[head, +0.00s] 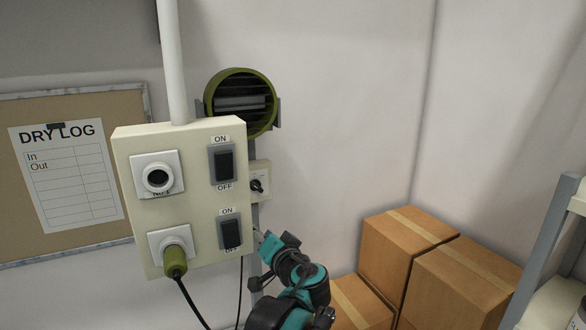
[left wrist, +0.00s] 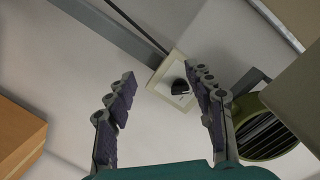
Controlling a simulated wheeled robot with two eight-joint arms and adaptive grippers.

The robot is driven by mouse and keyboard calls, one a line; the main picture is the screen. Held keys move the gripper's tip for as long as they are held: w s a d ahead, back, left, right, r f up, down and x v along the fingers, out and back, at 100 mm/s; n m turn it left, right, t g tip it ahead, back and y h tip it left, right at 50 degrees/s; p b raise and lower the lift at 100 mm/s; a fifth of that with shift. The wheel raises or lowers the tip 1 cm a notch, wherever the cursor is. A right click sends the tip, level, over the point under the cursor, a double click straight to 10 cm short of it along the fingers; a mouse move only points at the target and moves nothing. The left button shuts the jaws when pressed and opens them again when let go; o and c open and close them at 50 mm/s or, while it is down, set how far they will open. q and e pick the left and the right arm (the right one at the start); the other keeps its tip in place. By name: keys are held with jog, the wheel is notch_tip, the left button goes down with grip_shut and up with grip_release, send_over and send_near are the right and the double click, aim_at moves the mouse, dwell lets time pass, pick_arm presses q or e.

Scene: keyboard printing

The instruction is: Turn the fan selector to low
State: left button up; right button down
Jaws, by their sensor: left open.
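The fan selector is a black knob (head: 258,186) on a small cream plate, below the round green fan and behind the right edge of the big switch box. In the left wrist view the knob (left wrist: 180,88) sits on its plate (left wrist: 163,82), near the right finger. My left gripper (head: 262,237) is below the selector in the head view, partly hidden behind its own arm. In the left wrist view the left gripper (left wrist: 160,72) is open and empty, its fingers apart. The knob's setting is too small to read. My right gripper is out of view.
The cream switch box (head: 190,200) has two rocker switches, two sockets and a green plug (head: 175,255) with a hanging cord. The green fan (head: 241,101) is above. Cardboard boxes (head: 400,245) stand at lower right. The wall between is clear.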

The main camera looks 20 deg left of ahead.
pick_arm(q)
jog(key=t+p, duration=0.1)
jog(key=p, duration=0.1)
send_near(259, 189)
jog(key=f, duration=0.1)
jog(key=y, duration=0.1)
jog(key=x, duration=0.8)
jog(key=shift+w+a+r+p, duration=0.2)
jog(key=shift+w+p, duration=0.2)
jog(key=c, duration=1.1)
